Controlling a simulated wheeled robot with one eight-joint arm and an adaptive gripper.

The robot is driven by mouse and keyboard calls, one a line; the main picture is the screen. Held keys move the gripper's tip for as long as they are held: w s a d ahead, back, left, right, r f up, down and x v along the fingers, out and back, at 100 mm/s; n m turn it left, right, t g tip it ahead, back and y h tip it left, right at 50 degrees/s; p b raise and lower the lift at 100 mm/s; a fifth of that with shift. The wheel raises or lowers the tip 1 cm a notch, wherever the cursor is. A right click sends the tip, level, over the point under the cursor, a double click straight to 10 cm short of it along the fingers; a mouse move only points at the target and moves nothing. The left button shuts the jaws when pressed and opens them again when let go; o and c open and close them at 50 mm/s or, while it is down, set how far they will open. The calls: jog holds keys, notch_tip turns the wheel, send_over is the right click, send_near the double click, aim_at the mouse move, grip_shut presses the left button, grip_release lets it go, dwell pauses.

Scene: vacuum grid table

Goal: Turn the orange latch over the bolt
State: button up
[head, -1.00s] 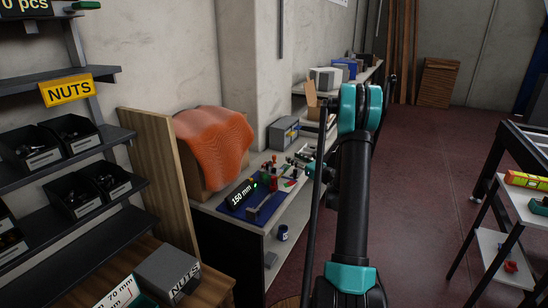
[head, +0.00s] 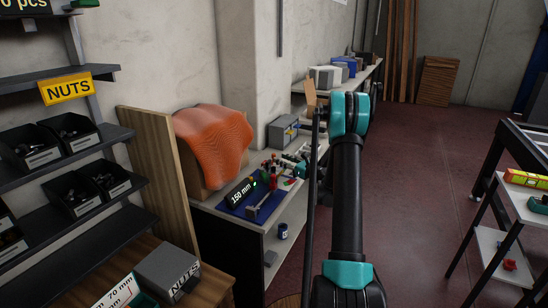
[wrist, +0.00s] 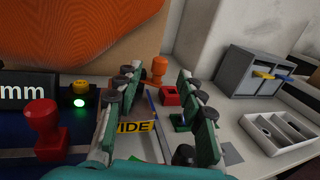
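My gripper (wrist: 158,74) is open in the wrist view, its two green fingers with black pads spread apart and nothing held between them. Beyond the fingertips stands a small orange piece (wrist: 157,68), possibly the orange latch; its shape is partly hidden and I cannot tell how it is turned. A red block (wrist: 172,95) lies nearer, seen between the fingers. I cannot make out the bolt. In the head view my gripper (head: 303,160) is small above the bench, partly hidden by my arm.
A red knob (wrist: 45,128) and a lit green button (wrist: 79,103) are at left. A grey box (wrist: 250,70) with yellow and blue handles and a light compartment tray (wrist: 280,131) stand at right.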

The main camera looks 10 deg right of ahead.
aim_at(275, 156)
jog(key=x, duration=0.5)
jog(key=shift+w+a, duration=0.2)
jog(key=shift+w, duration=0.05)
grip_shut()
